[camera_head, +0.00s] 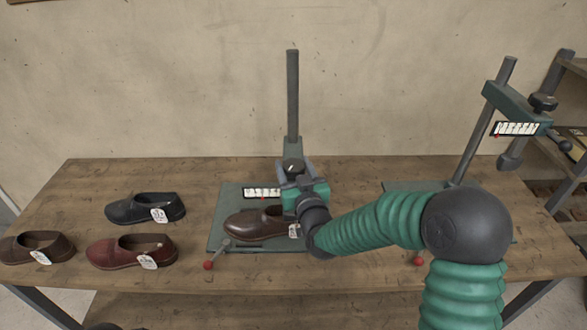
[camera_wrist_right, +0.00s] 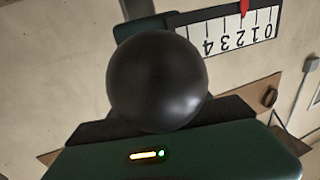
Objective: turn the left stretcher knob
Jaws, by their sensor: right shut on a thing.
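The left stretcher (camera_head: 293,95) stands at the middle of the bench, with a grey post and a green base plate. Its dark knob (camera_head: 292,166) sits low in front of the post; a round black knob (camera_wrist_right: 158,80) fills the middle of the right wrist view. My right gripper (camera_head: 297,181) is at the knob and shut on it, partly hiding the stretcher head. The white scale (camera_head: 262,193) shows beside it; in the wrist view it appears upside down, with a red pointer (camera_wrist_right: 244,7) near the low numbers. My left gripper is not in view.
A brown tagged shoe (camera_head: 255,223) lies on the left plate under my arm. Black (camera_head: 140,208), red-brown (camera_head: 125,251) and dark brown (camera_head: 35,247) shoes lie at left. A second stretcher (camera_head: 485,120) stands at right. Red-tipped levers (camera_head: 208,265) stick out at the plates' front edges.

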